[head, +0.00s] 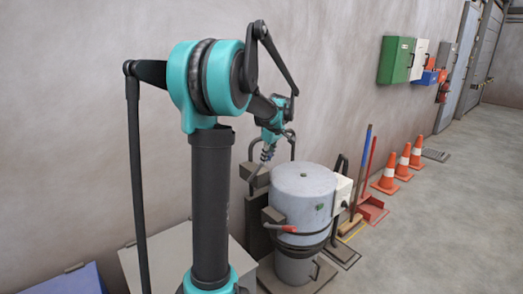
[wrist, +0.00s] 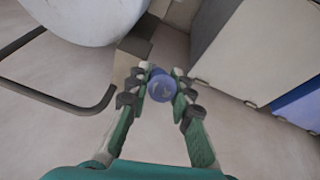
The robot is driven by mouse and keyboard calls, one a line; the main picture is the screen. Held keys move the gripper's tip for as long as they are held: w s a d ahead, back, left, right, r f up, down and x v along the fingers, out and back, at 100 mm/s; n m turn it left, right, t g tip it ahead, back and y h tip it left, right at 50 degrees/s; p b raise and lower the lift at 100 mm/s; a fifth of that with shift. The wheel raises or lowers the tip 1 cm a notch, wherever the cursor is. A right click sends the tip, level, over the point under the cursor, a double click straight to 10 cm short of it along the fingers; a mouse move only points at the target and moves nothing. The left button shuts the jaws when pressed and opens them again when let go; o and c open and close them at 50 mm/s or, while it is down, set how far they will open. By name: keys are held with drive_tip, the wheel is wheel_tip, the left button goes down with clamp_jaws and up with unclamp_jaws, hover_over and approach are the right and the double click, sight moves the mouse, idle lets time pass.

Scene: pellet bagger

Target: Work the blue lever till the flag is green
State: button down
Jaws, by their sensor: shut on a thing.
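The blue lever shows in the wrist view as a round blue knob (wrist: 162,88) seen end-on. My gripper (wrist: 161,76) has its two fingers on either side of this knob and is shut on it. The lever's shaft is mostly hidden behind the knob. In the head view my gripper (head: 266,153) is small, at the back left of the grey drum-shaped bagger (head: 303,190), above a grey-brown box; the lever is hard to make out there. A small green patch (head: 320,207) shows on the drum's side; I cannot tell whether it is the flag.
A red-handled part (head: 282,228) sticks out from the drum's front left. A white box (head: 342,195) is on its right side. A grey cabinet (head: 170,262) and a blue box (head: 68,280) stand at left. Brooms and orange cones (head: 388,174) line the wall; the right floor is clear.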

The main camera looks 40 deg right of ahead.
drive_tip(key=s+f+t, duration=0.3)
drive_tip(key=s+f, duration=0.1)
drive_tip(key=shift+s+a+f, duration=0.15)
drive_tip(key=shift+s+a, duration=0.05)
drive_tip(key=shift+a, duration=0.05)
drive_tip(key=c, duration=1.3)
unclamp_jaws()
drive_tip(key=v, duration=1.2)
drive_tip(key=shift+a, duration=0.1)
